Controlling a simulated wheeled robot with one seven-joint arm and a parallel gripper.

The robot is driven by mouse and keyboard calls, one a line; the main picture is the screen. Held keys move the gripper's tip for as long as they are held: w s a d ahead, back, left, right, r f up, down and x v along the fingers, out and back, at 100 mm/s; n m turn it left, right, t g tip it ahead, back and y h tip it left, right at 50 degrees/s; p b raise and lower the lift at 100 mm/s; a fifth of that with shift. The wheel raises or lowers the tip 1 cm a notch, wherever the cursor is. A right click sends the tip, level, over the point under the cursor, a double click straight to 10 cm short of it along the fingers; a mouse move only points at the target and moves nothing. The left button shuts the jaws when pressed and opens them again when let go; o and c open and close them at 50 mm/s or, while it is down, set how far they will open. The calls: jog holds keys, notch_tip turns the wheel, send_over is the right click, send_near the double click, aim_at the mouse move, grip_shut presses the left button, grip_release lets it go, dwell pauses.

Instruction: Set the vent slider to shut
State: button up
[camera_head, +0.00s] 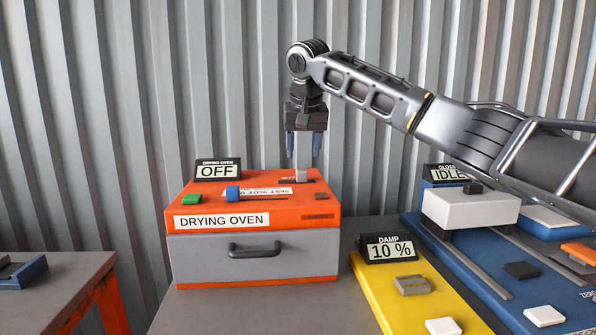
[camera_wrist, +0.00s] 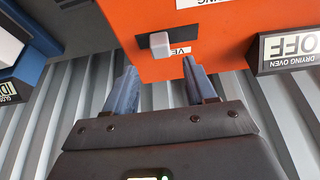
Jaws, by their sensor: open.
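The vent slider (camera_head: 301,174) is a small light grey knob in a short dark slot on the back right of the orange drying oven's top. In the wrist view the knob (camera_wrist: 160,45) stands ahead of my fingertips, and a label starting "VE" is partly hidden by a finger. The slot's end markings cannot be read. My gripper (camera_head: 303,154) points down above the slider, open and empty, with its two blue fingers apart. In the wrist view the fingers (camera_wrist: 160,72) lie to either side of the knob's line, seemingly not touching it.
The drying oven (camera_head: 252,253) has a grey drawer with a dark handle, and its display (camera_head: 217,170) reads OFF. A green button (camera_head: 191,199) and a blue knob (camera_head: 232,194) sit on its top. A yellow damp meter (camera_head: 376,290) and a blue machine (camera_head: 470,265) stand to the right.

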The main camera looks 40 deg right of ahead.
aim_at(302, 170)
jog(key=x, duration=0.6)
jog(key=shift+f, duration=0.1)
grip_shut()
dwell(0.4)
